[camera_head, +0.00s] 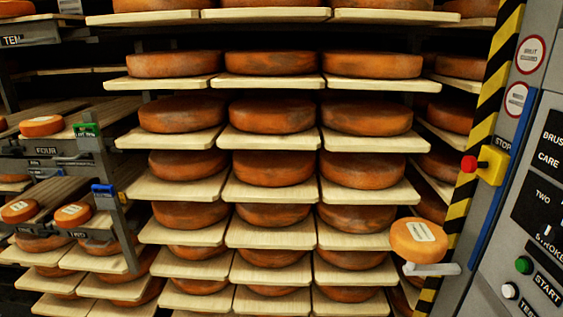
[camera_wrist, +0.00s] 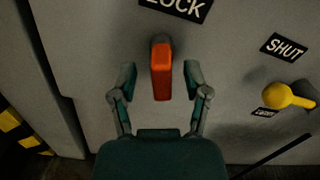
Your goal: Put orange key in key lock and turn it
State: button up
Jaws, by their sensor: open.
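The orange key (camera_wrist: 162,70) shows in the wrist view as an upright orange handle against the grey panel, just below the LOCK label (camera_wrist: 176,8). Its upper end meets a dark round part, likely the lock; how deep it sits there I cannot tell. My gripper (camera_wrist: 159,80) is open in the wrist view, one finger on each side of the key, with gaps visible on both sides. Neither the key nor my gripper shows in the head view.
A yellow knob (camera_wrist: 284,96) stands out right of the key, by a SHUT label (camera_wrist: 284,47). The head view shows cheese wheels (camera_head: 274,115) on wooden shelves, a machine panel at right with a red stop button (camera_head: 469,164), and one cheese on a grey arm (camera_head: 432,269).

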jog(key=w+a, duration=0.1)
jog(key=a, duration=1.1)
jog(key=shift+w, duration=0.15)
jog(key=shift+f, duration=0.1)
jog(key=shift+c, duration=0.3)
